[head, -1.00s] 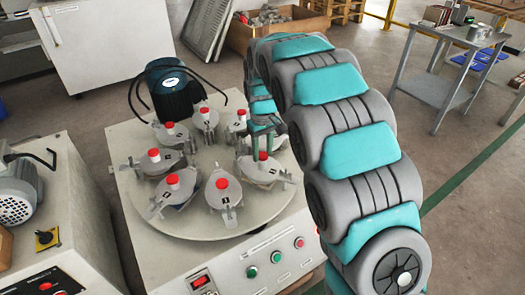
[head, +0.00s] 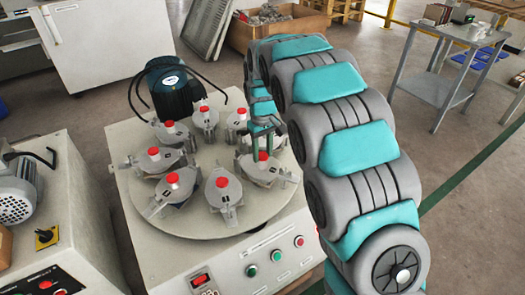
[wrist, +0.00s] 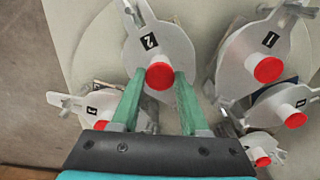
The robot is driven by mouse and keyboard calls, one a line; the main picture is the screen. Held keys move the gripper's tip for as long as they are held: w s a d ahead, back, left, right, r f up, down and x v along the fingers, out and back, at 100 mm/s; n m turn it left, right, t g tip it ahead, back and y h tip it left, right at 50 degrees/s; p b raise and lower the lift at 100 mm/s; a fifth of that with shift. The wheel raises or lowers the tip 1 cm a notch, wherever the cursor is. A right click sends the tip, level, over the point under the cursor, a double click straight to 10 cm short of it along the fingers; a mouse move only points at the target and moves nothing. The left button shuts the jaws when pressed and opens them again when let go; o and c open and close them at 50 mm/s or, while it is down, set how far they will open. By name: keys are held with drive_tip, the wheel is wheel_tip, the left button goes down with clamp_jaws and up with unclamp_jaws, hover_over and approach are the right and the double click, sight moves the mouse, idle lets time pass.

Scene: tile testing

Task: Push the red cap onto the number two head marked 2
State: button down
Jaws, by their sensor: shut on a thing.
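The head marked 2 (wrist: 150,42) is a grey metal plate with a black "2" label, centred in the wrist view. It also shows at the right of the round turntable in the head view (head: 262,174). Its red cap (wrist: 160,76) sits at the near part of the plate, between my green fingertips. My gripper (wrist: 158,78) is shut on the red cap, one finger on each side. In the head view my gripper (head: 263,155) comes down over this head from above. Whether the cap is fully seated cannot be seen.
Several similar heads with red caps ring the turntable (head: 190,226), including the head marked 1 (wrist: 262,48) close by on the right. A dark motor (head: 173,88) stands behind. Buttons (head: 276,256) line the front panel. A grey trolley (head: 446,60) stands at the right.

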drive_tip(key=shift+f, duration=0.3)
idle(0.6)
unclamp_jaws()
idle(0.7)
drive_tip(key=shift+r+p, duration=1)
drive_tip(key=shift+r, duration=2.55)
clamp_jaws()
